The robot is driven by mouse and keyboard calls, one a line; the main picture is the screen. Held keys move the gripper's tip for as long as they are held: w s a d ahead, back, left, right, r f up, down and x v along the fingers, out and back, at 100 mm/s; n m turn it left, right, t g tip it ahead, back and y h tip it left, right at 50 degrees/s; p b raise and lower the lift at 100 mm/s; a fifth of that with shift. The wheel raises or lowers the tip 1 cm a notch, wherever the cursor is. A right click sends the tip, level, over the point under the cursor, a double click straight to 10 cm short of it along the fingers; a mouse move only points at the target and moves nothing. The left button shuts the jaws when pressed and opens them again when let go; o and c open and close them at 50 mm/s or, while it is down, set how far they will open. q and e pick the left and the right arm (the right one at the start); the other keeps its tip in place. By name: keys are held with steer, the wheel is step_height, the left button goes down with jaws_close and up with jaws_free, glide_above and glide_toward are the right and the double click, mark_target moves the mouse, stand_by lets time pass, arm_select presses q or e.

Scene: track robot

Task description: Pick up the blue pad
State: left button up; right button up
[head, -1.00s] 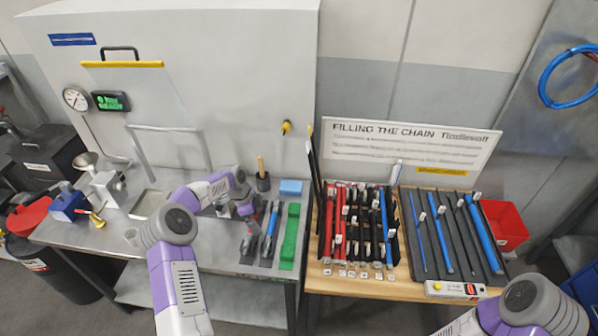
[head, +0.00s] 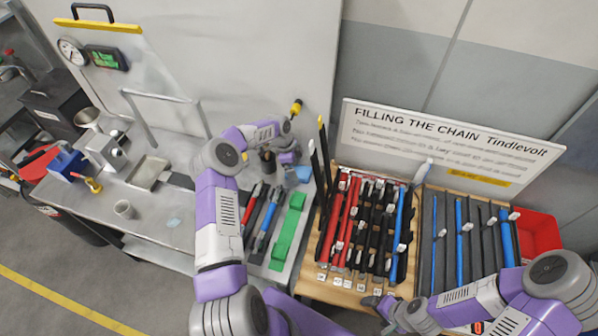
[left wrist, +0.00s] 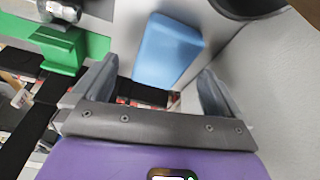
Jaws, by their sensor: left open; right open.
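The blue pad (head: 304,174) is a light blue block at the back right of the metal bench, partly hidden behind my left gripper (head: 289,160). In the left wrist view the blue pad (left wrist: 168,48) lies ahead of and between the open fingers of my left gripper (left wrist: 156,88). The fingers are empty, and I see no contact with the pad. My right gripper (head: 380,304) is open, low at the front edge of the wooden table, away from the pad.
A green block (head: 288,230) and dark strips with tools lie in front of the pad. A dark cup (head: 267,160) stands left of it. The wooden table (head: 345,283) at right holds red, black and blue rods. The wall rises close behind.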

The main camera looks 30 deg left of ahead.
arm_select(q)
steer(key=x, duration=0.2)
steer(key=shift+w+d+f, duration=0.1)
steer(key=shift+w+f, duration=0.15)
steer(key=shift+f, duration=0.05)
steer(key=c, duration=1)
steer(key=shift+s+r, duration=0.1)
steer(key=shift+s+d+r, duration=0.25)
steer(key=shift+r, duration=0.1)
steer(key=s+d+r, duration=0.2)
steer(key=s, duration=0.1)
steer(key=s+d+r, duration=0.2)
steer(key=s+d, duration=0.1)
steer(key=s, duration=0.1)
steer(key=s+d+r, duration=0.2)
steer(key=s+r, duration=0.1)
steer(key=shift+s+d+b, duration=0.35)
steer(key=shift+b, duration=0.05)
